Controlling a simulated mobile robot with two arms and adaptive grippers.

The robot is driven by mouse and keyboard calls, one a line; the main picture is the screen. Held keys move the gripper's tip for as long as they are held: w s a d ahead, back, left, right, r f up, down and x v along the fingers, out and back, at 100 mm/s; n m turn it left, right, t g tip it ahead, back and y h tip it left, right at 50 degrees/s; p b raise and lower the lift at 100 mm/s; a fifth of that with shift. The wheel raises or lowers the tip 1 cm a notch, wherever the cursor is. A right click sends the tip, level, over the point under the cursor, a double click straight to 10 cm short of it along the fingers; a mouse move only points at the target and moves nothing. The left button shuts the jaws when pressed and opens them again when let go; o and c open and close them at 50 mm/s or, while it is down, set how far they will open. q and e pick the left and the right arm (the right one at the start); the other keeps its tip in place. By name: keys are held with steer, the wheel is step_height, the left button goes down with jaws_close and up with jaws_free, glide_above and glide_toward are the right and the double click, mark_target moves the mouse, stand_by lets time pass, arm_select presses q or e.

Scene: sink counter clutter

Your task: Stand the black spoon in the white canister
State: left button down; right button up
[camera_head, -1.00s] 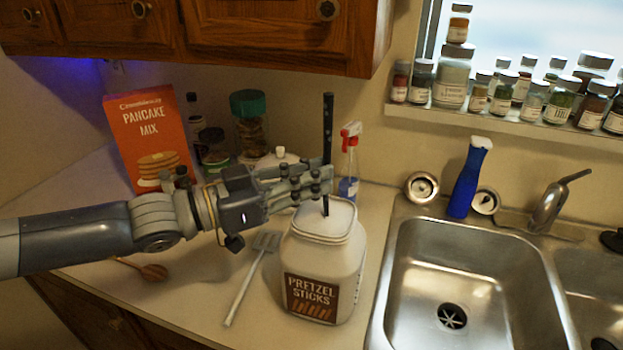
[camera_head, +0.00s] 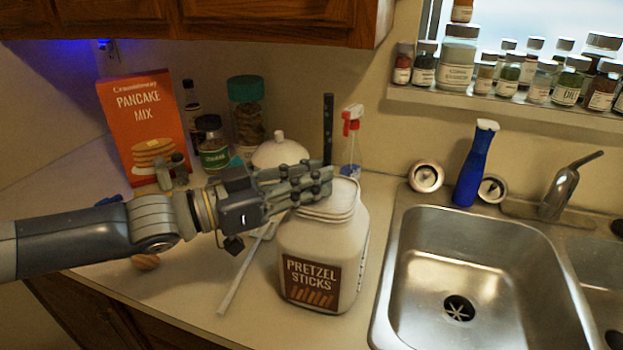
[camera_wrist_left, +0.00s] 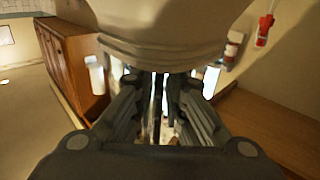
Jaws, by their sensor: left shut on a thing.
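The white canister (camera_head: 345,245), labelled Pretzel Sticks, stands upright and open-topped on the counter left of the sink. My left gripper (camera_head: 322,183) is at the canister's mouth, its fingers level with the rim. It is shut on the black spoon (camera_head: 328,130), which it holds upright with the dark handle rising above the fingers. The spoon's lower part is hidden behind the fingers and rim. In the wrist view, the pale canister (camera_wrist_left: 165,25) fills the top, close above the gripper fingers (camera_wrist_left: 160,85). The spoon cannot be made out clearly there. My right gripper is not in view.
A spray bottle (camera_head: 352,140) stands behind the canister, and a white lidded pot (camera_head: 280,152) behind my gripper. A pale utensil (camera_head: 238,280) lies left of the canister. A pancake mix box (camera_head: 142,125) stands at the back left. The sink (camera_head: 480,250) is on the right.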

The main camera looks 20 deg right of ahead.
arm_select(q)
steer(key=c, duration=1.6)
jaws_free()
steer(key=shift+o, duration=0.2)
steer(key=shift+a, duration=0.15)
steer(key=s+a, duration=0.2)
steer(key=a, duration=0.9)
steer(key=shift+s+a, duration=0.15)
steer(key=shift+a, duration=0.15)
